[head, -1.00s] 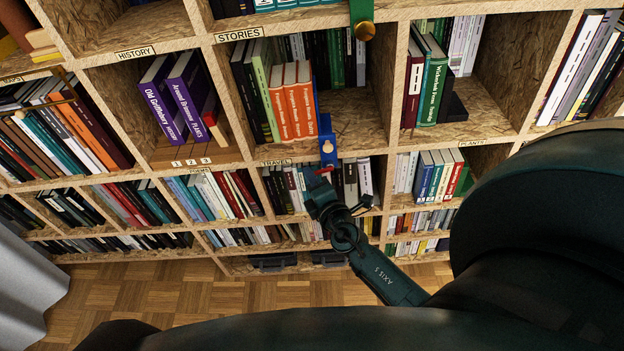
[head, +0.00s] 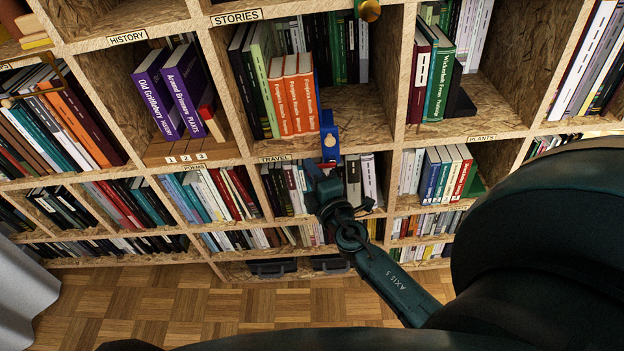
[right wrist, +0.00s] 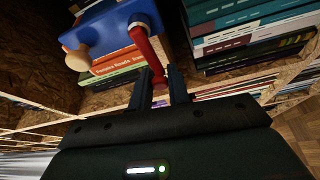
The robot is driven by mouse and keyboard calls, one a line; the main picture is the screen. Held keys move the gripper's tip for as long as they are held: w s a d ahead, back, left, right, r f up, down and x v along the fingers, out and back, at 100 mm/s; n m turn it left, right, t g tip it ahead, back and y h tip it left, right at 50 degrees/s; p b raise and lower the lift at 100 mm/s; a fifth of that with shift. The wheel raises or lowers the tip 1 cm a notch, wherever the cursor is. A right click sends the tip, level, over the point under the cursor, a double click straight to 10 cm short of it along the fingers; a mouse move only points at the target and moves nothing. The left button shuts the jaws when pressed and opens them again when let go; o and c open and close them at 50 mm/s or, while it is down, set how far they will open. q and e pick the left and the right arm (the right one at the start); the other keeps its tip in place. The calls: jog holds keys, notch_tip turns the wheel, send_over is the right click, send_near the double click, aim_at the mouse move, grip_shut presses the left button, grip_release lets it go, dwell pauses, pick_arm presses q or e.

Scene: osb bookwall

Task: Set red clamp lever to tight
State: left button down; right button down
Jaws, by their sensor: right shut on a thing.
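The red clamp lever (right wrist: 146,48) hangs from a blue clamp body (right wrist: 108,32) in the right wrist view. In the head view the blue clamp (head: 329,136) sits at the front edge of the shelf under STORIES, beside the orange books. A small part of the red lever (head: 326,165) shows just below it. My right gripper (right wrist: 165,88) is shut on the lower end of the lever; in the head view the gripper (head: 324,180) is just below the clamp and hides most of the lever. My left gripper is not in view.
Orange books (head: 293,95) stand left of the clamp, with bare shelf (head: 362,118) to its right. Books fill the TRAVEL compartment (head: 370,180) behind my right gripper. A gold knob (head: 369,10) shows on the upper shelf edge. Parquet floor (head: 200,305) below is clear.

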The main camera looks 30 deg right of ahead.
jog(key=c, duration=1.5)
grip_release()
